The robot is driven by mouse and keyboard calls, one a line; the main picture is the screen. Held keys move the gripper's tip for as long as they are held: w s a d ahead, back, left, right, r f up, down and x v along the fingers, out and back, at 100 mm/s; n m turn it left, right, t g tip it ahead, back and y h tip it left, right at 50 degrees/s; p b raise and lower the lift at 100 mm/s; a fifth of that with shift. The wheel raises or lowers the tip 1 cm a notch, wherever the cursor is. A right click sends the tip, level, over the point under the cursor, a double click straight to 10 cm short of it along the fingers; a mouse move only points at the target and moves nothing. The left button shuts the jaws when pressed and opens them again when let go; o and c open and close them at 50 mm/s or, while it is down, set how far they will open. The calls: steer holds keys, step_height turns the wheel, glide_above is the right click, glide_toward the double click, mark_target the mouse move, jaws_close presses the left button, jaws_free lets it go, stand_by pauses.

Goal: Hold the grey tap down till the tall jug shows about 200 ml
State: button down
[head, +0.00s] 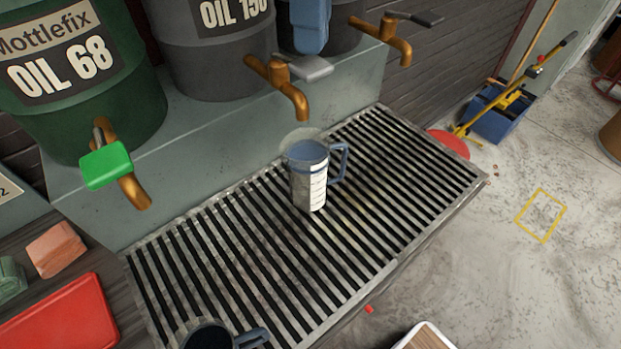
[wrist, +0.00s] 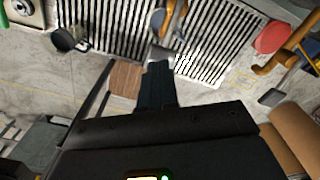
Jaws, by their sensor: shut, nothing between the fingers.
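The grey tap is a brass spout with a light grey lever (head: 311,67) on the middle drum, in the head view. The tall jug (head: 308,178) is blue-grey with a white marked strip and a handle on its right. It stands upright on the slatted grate (head: 415,190), below the brass spout. No stream shows, and the level cannot be read. My gripper (head: 310,48), blue in this view, is shut and empty just above and behind the lever; contact cannot be told. In the wrist view my shut fingers (wrist: 155,68) end by the grey lever (wrist: 160,54).
A green-lever tap (head: 105,165) is at left, and a dark-lever tap (head: 425,18) is at upper right. A dark jug (head: 206,336) stands at the grate's near edge. A red tray (head: 62,318) lies at lower left. The grate around the tall jug is clear.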

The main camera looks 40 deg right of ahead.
steer(key=shift+f+b, duration=1.25)
steer(key=shift+b, duration=0.2)
stand_by(6.5)
